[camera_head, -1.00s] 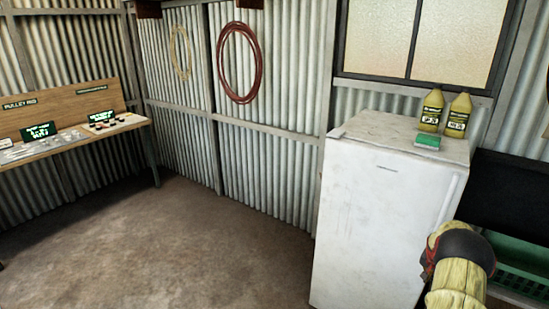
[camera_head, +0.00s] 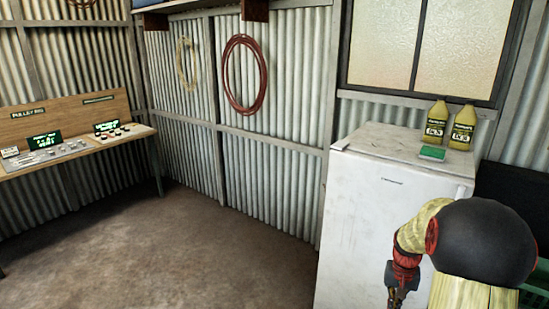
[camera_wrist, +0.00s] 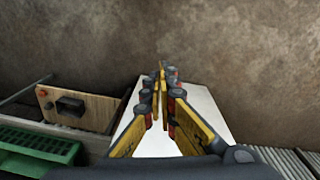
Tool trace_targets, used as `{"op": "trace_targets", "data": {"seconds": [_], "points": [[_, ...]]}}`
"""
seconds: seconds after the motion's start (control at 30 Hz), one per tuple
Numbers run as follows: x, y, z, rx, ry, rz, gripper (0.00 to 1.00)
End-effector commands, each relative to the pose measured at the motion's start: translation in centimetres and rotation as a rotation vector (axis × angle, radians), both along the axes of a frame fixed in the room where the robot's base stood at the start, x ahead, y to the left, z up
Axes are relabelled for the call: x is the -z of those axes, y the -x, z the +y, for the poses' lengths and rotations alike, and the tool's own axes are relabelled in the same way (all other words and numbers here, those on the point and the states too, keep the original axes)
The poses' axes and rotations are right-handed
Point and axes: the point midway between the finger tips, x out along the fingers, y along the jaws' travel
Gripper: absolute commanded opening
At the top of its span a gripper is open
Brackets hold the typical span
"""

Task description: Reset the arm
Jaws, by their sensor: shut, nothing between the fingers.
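My arm reaches in at the lower right of the head view, in front of the white fridge (camera_head: 370,225). My gripper (camera_head: 398,296) hangs low there, partly cut off by the bottom edge. In the wrist view my gripper (camera_wrist: 161,72) has its yellow and black fingers together at the tips, with nothing between them. A white surface, likely the fridge (camera_wrist: 200,105), shows behind the fingers.
A green crate (camera_wrist: 38,145) shows at left in the wrist view. A wooden bench (camera_head: 90,148) stands at far left. The floor (camera_head: 190,245) between is clear.

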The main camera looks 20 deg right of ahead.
Motion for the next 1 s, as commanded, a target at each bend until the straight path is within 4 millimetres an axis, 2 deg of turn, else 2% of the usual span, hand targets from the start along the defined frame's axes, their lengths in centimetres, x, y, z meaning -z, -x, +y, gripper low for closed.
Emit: {"op": "trace_targets", "data": {"seconds": [0.03, 0.2, 0.5, 0.8, 1.0], "points": [[-2.0, 0.1, 2.5, -0.038, 0.004, -0.009, 0.0], [-6.9, 1.6, 10.1, -0.153, 0.008, -0.036, 0.0], [-13.2, 5.9, 21.7, -0.356, 0.037, -0.122, 0.0], [-17.3, 10.6, 30.4, -0.557, 0.092, -0.284, 0.0], [-20.9, 11.8, 34.0, -0.677, 0.134, -0.426, 0.0]]}}
